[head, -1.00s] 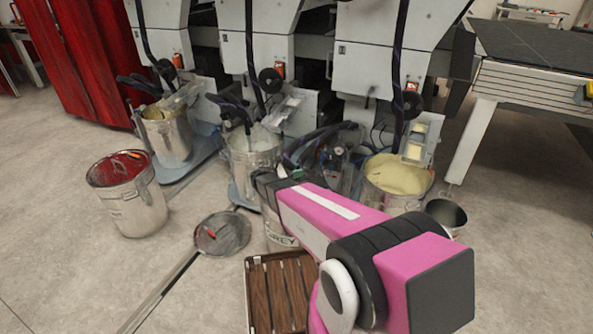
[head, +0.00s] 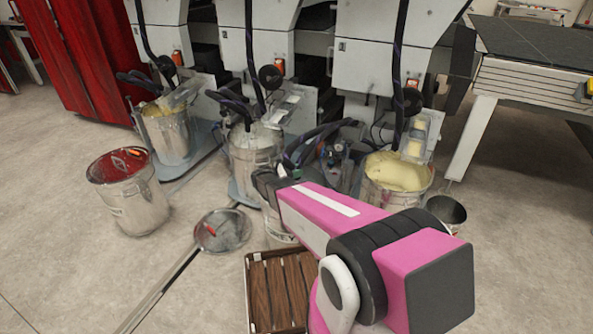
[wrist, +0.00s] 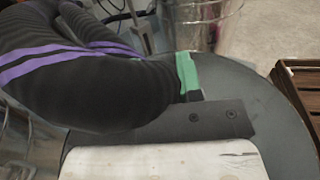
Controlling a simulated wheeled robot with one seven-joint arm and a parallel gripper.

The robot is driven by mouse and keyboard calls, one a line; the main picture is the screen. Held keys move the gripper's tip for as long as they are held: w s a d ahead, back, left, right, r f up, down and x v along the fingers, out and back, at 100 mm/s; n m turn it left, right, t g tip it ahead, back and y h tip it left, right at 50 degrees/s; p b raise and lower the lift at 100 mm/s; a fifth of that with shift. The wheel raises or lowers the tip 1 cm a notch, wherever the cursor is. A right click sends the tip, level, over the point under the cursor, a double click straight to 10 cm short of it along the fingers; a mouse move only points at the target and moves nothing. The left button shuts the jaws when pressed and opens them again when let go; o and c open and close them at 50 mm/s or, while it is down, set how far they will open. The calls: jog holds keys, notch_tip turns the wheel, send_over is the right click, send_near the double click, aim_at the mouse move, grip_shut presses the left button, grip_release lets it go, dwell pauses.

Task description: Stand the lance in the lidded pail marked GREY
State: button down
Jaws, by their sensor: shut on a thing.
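My gripper (head: 264,184) is at the end of my pink arm, over the pail (head: 280,236) in front of the middle machine; the arm covers most of this pail. Its lettering showed partly earlier and is hidden now. In the wrist view a thick black hose (wrist: 85,75) with purple stripes, seemingly the lance's, bends in close to the jaws beside a green piece (wrist: 187,72). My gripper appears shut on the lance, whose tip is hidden. Under it a dark grey round surface (wrist: 285,125), which looks like a lid, fills the lower right.
A round pan (head: 222,231) with a long handle lies on the floor. A red-ink pail (head: 138,205) stands left. Other pails with hoses stand at the machines, one with yellow ink (head: 397,172). Floor at left is open.

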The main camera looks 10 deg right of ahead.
jog(key=shift+f, duration=0.2)
jog(key=c, duration=0.7)
grip_release()
jog(key=shift+f, duration=0.1)
jog(key=s+a, duration=0.1)
jog(key=a, duration=0.9)
jog(key=shift+s+a, duration=0.35)
